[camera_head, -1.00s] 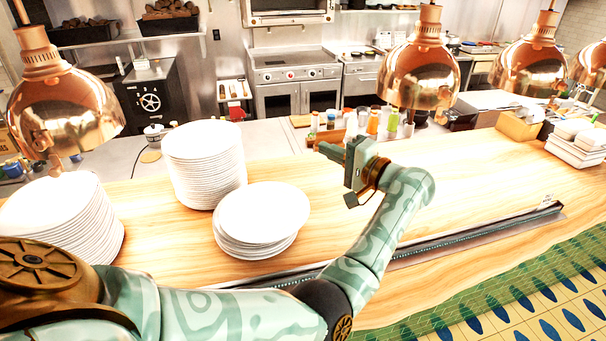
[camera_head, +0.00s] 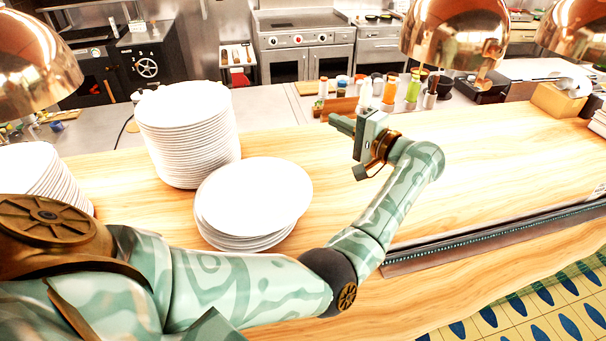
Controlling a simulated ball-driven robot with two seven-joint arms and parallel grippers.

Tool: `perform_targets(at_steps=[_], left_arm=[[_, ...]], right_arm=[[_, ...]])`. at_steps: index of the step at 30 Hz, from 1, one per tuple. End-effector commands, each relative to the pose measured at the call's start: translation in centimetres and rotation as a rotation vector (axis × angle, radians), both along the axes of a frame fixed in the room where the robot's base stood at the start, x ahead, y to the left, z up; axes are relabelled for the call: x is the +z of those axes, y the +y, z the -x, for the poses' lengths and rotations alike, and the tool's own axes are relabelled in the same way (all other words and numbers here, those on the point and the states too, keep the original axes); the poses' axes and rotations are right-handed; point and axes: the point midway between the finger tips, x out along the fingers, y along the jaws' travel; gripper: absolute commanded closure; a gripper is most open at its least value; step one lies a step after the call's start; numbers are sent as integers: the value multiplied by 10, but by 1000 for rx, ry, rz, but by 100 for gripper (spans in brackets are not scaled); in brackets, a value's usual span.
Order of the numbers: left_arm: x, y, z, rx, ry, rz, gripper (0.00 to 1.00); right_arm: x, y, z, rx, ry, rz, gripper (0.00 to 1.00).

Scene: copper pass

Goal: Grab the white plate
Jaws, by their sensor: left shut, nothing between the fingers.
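A short stack of white plates (camera_head: 255,200) sits on the wooden counter in the middle of the head view; its top plate lies a little off-centre. A taller stack of white plates (camera_head: 188,135) stands behind it to the left. Another stack of white plates (camera_head: 40,180) is at the left edge, partly cut off. My left gripper (camera_head: 338,122) is shut and empty. It is above the counter, to the right of and beyond the short stack, apart from all plates. My right gripper is not in view.
The wooden counter (camera_head: 480,165) is mostly clear on the right. Copper heat lamps (camera_head: 455,35) hang low over it. Sauce bottles (camera_head: 413,88) stand behind my gripper. A dark metal rail (camera_head: 490,240) runs along the counter's front.

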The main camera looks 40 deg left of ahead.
Motion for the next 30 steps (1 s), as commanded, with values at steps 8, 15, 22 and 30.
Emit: perform_targets(at_steps=[8, 15, 22, 30], left_arm=[[-96, 0, -4, 0, 24, 0, 100], [-152, 1, -8, 0, 44, 0, 100], [-149, 19, -9, 2, 44, -2, 100], [-147, 76, -15, 3, 43, -2, 100]], right_arm=[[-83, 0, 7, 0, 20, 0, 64], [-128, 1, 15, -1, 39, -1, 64], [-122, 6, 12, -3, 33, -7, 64], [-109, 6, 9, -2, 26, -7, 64]])
